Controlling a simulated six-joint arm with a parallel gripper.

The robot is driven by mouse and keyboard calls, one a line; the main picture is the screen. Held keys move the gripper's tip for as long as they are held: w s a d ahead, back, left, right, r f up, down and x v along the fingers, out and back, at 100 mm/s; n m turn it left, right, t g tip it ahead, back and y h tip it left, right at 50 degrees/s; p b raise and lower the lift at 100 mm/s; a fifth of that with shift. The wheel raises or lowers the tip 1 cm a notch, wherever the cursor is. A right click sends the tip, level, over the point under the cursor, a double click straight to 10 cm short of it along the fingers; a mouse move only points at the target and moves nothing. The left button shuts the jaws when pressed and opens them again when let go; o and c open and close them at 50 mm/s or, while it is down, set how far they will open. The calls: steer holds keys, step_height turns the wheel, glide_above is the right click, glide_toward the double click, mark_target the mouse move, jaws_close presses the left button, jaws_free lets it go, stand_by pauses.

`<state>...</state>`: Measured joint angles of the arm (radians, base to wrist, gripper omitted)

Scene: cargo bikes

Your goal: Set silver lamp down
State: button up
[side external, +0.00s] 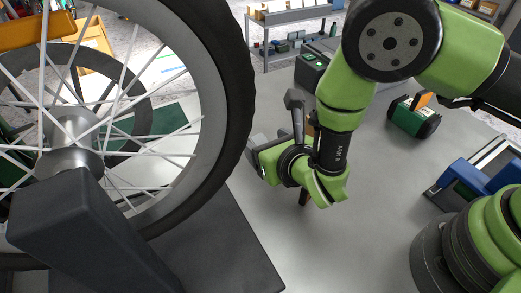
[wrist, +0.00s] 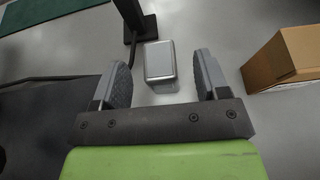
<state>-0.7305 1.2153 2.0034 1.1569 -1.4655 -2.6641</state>
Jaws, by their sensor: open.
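The silver lamp (wrist: 160,61), a small box-shaped silver thing, is on the grey table in the wrist view. It sits centred just ahead of and between my fingers, with a gap visible on both sides. My gripper (wrist: 163,72) is open and nothing is held in it. In the side external view my gripper (side external: 257,152) is low over the table, right of the big wheel. I cannot make out the lamp surely there.
A cardboard box (wrist: 282,60) stands right of my gripper. A dark post with a flat foot (wrist: 147,27) is close behind the lamp. The spoked wheel (side external: 236,95) on its dark stand (side external: 85,235) fills the left. A green and black device (side external: 413,117) stands at the right.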

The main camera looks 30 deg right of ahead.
mark_target(259, 139)
steer(key=shift+x, duration=1.85)
steer(key=shift+a, duration=0.1)
steer(key=c, duration=1.1)
